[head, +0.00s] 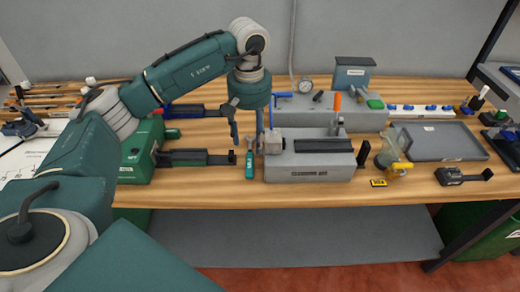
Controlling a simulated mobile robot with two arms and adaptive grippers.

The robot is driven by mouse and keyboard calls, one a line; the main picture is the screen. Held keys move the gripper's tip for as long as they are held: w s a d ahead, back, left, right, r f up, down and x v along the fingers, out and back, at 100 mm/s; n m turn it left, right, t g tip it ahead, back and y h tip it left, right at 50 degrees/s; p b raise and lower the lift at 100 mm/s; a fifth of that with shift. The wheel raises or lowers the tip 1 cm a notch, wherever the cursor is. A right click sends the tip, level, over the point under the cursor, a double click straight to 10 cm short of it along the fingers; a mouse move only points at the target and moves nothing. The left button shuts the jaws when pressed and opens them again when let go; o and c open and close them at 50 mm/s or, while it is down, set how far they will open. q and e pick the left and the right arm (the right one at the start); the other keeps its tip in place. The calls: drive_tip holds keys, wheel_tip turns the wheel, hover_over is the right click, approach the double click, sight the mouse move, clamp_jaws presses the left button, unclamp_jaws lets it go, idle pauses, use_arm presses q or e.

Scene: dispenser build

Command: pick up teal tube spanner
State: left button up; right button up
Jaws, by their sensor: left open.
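The teal tube spanner (249,165) is on the wooden bench, just left of the grey block fixture, with its teal handle toward me and a thin greyish end pointing away. I cannot tell whether it lies flat or is propped. My left gripper (247,141) points down over the far end of the spanner. Its fingers are spread, one on each side in the picture, with nothing held between them. I cannot tell how high the fingertips are above the bench. My right gripper is not in view.
The grey fixture (308,168) stands close right of the spanner. A green box (138,160) with a dark bar reaching right stands to the left. A grey tray (440,142), a yellow-based clear cup (390,155) and a yellow tag (378,183) are at right. The bench front left of the fixture is clear.

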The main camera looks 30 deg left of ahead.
use_arm(q)
drive_tip(key=p, duration=0.2)
hover_over(252, 163)
drive_tip(key=f, duration=0.4)
drive_tip(key=shift+s+d+f, duration=0.25)
drive_tip(key=shift+s+f, duration=0.1)
drive_tip(key=shift+s, duration=0.05)
drive_tip(key=shift+f, duration=0.25)
drive_tip(key=f, duration=0.1)
drive_tip(key=f+p, duration=0.2)
drive_tip(key=shift+w+a, duration=0.25)
drive_tip(key=shift+w, duration=0.05)
wheel_tip(252, 163, down, 2)
drive_tip(key=shift+f, duration=0.15)
clamp_jaws()
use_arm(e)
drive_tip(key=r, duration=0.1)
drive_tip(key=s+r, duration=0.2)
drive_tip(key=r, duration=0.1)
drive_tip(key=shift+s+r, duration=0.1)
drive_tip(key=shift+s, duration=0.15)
